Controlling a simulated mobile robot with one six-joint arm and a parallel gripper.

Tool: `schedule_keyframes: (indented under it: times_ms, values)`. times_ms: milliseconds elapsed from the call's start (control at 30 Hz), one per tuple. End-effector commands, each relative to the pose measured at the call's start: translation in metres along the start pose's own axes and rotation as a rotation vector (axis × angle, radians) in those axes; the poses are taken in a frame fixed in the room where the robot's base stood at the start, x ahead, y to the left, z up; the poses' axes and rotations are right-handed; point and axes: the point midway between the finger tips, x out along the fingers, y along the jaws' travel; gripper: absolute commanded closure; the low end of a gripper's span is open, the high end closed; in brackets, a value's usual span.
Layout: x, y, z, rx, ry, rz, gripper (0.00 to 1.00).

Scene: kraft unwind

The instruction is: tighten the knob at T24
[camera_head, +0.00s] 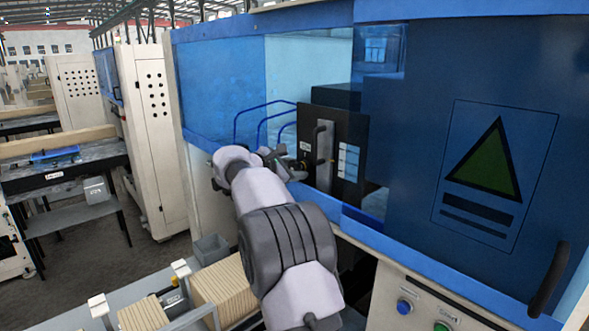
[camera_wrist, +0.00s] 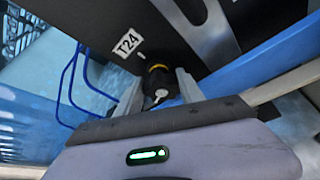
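The T24 label (camera_wrist: 127,43) is a white tag on a dark panel in the wrist view. Just below it is the knob (camera_wrist: 158,77), dark with a yellowish ring and a pale piece towards the camera. My gripper (camera_wrist: 160,76) is open, with one grey finger on each side of the knob. A narrow gap shows at the left finger; at the right finger I cannot tell whether it touches. In the head view my gripper (camera_head: 286,161) reaches to the left edge of the dark panel (camera_head: 346,130), and the knob cannot be made out clearly there.
Blue bent rails (camera_head: 262,122) stand left of the panel, also in the wrist view (camera_wrist: 72,85). A grey upright bar (camera_head: 324,155) with a dark handle is on the panel. The blue machine door (camera_head: 480,60) is at right. Wooden blocks (camera_head: 222,283) lie below my arm.

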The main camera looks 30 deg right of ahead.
Motion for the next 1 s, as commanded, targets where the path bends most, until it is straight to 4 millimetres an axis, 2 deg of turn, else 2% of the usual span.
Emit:
schedule_keyframes:
  times_ms: [33,100,133,400,700,733,800,833,1000]
  values:
    - [0.0005,-0.0006,-0.0006,-0.001,0.001,-0.001,0.80]
    - [0.0006,-0.0007,-0.0008,-0.001,0.001,-0.001,0.94]
    - [0.0006,-0.0007,-0.0008,-0.001,0.001,-0.001,0.96]
    - [0.0023,-0.0036,-0.0044,0.112,-0.001,0.046,0.96]
    - [0.0009,-0.0014,-0.0011,0.122,0.000,0.049,0.96]
    - [0.0009,-0.0014,-0.0011,0.123,0.000,0.049,0.49]
    - [0.0008,-0.0014,-0.0010,0.123,0.000,0.049,0.36]
    - [0.0008,-0.0014,-0.0009,0.123,0.000,0.049,0.33]
    - [0.0009,-0.0015,-0.0011,0.122,0.000,0.049,0.33]
